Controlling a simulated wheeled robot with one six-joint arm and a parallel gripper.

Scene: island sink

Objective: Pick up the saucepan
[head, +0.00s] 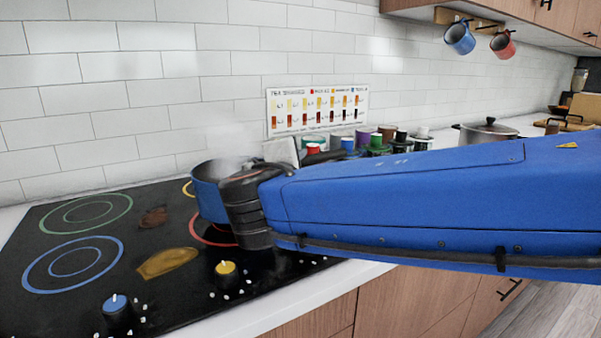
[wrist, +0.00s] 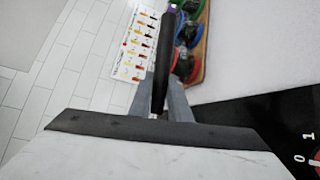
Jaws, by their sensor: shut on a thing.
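The blue saucepan (head: 209,192) is upright over the red-ringed burner (head: 207,236) at the right side of the cooktop, with pale steam above it. I cannot tell whether its base touches the glass. In the wrist view a black bar-shaped handle (wrist: 165,50) stands between the grey fingers of my gripper (wrist: 162,95). My gripper is shut on this handle. The pan's body does not show clearly in the wrist view.
The black cooktop (head: 110,270) has blue (head: 116,304) and yellow (head: 225,269) knobs at its front. Several coloured cups (head: 363,138) stand behind my arm, below a wall chart (head: 317,108). A lidded pot (head: 487,130) stands farther right. Two mugs (head: 460,38) hang above.

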